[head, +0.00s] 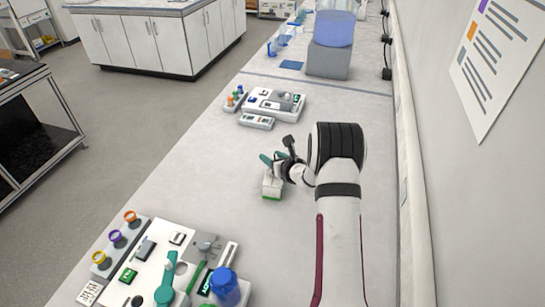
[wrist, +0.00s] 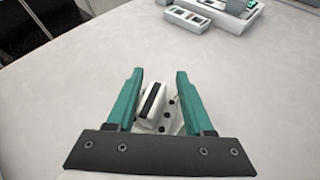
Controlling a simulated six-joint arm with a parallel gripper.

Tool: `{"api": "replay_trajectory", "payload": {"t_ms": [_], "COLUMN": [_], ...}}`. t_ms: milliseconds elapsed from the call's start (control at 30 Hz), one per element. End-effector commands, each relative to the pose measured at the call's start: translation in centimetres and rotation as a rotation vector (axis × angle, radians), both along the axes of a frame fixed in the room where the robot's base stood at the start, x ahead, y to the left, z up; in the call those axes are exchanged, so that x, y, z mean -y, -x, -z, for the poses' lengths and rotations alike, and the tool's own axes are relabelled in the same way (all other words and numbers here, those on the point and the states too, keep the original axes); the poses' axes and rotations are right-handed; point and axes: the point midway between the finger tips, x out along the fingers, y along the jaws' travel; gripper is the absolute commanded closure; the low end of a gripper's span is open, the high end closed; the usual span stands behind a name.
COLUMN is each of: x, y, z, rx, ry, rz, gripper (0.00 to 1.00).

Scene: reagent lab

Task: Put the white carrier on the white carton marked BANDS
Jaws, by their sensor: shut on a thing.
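My gripper (head: 273,163) is over the bare middle of the bench, left of my forearm. Its teal fingers (wrist: 159,72) are shut on the white carrier (wrist: 149,103), a small pale piece with a black strip along its top and a plate with dark dots beside it. In the head view the white carrier (head: 272,184) shows below the fingers, with a green lower edge. I cannot tell whether it touches the bench. I can read BANDS on nothing in either view, so I cannot tell which piece is that carton.
A second loaded tray (head: 290,113) and a small grey-white rack (head: 256,122) stand farther back. The bench between is clear. The wall is at right.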

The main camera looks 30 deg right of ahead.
Motion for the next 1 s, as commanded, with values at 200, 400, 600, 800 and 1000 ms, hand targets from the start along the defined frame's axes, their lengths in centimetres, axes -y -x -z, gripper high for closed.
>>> {"api": "replay_trajectory", "payload": {"t_ms": [200, 400, 600, 800, 1000], "x": [0.0, 0.0, 0.0, 0.1, 0.1], "y": [0.0, 0.0, 0.0, 2.4, 6.9], "z": [0.2, 0.2, 0.1, -1.2, -3.4], "rx": [-0.001, -0.001, 0.000, -0.001, 0.000], "ry": [0.000, 0.000, 0.000, 0.000, 0.001], "rz": [0.000, 0.000, 0.000, 0.002, 0.003], "gripper": [0.39, 0.18, 0.18, 0.18, 0.18]}}
